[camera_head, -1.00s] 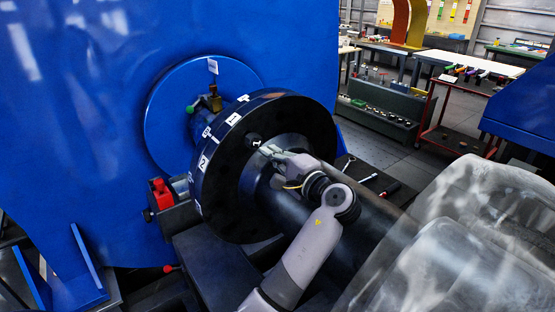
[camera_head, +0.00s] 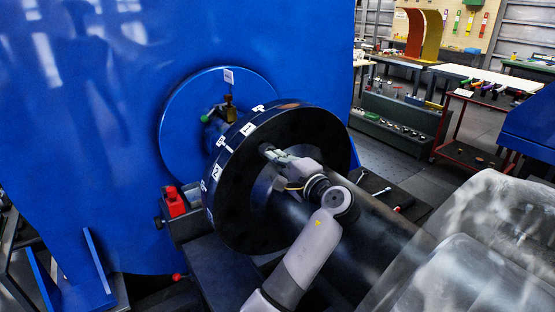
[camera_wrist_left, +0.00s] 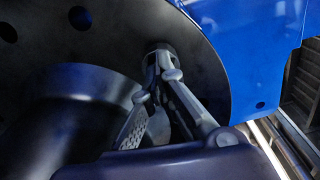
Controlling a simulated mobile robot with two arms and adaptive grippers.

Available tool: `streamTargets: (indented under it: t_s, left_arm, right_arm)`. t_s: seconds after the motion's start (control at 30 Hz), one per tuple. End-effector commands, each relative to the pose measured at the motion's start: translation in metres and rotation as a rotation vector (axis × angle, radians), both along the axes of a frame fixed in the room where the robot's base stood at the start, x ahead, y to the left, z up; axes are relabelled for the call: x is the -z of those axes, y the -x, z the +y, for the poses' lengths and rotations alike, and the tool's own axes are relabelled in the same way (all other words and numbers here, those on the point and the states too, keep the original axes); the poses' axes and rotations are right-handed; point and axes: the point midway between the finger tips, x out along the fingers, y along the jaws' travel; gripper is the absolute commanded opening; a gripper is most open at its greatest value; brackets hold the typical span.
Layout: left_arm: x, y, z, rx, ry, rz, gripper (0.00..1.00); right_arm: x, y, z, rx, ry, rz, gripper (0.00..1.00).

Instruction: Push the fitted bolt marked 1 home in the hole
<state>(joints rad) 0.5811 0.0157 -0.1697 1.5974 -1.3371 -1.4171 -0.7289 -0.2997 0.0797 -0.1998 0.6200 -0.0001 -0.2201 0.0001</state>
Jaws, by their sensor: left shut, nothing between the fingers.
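The black flange disc (camera_head: 312,128) stands upright on a thick dark shaft (camera_head: 375,225), with white labels along its rim. My left gripper (camera_head: 268,150) is shut and empty, its fingertips at the flange face near the upper hole. In the left wrist view, the closed fingertips (camera_wrist_left: 160,60) meet a dark round end (camera_wrist_left: 157,46) at the flange face, seemingly the fitted bolt. The fingers cover most of it, so its mark and how deep it sits cannot be read. My right gripper is not in view.
A blue housing (camera_head: 80,120) fills the left, with a red block (camera_head: 173,202) beside the flange. Loose tools (camera_head: 380,191) lie right of the shaft. Translucent covers (camera_head: 480,240) take up the lower right. Open holes (camera_wrist_left: 80,18) show in the flange.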

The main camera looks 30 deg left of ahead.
Motion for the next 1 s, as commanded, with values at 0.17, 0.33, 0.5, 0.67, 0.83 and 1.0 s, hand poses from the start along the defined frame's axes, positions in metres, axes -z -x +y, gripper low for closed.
streamTargets:
  t_s: [0.17,0.33,0.5,0.67,0.83,1.0]
  left_arm:
    - [0.0,-0.002,0.004,0.0,0.0,0.0,0.0]
    - [0.0,-0.003,0.007,0.0,-0.001,0.0,0.0]
    - [0.0,-0.004,0.01,-0.001,-0.001,0.0,0.0]
    - [0.0,-0.005,0.013,-0.001,-0.001,0.0,0.0]
    - [0.0,-0.007,0.017,-0.002,-0.001,0.0,0.0]
    - [0.0,-0.008,0.02,-0.002,0.0,0.0,0.0]
  right_arm:
    - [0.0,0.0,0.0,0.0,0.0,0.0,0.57]
    - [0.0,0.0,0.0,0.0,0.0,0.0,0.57]
    - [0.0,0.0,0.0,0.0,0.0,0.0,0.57]
    - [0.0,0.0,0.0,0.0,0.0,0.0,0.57]
    - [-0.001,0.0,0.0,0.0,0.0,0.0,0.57]
    - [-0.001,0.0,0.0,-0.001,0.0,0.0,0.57]
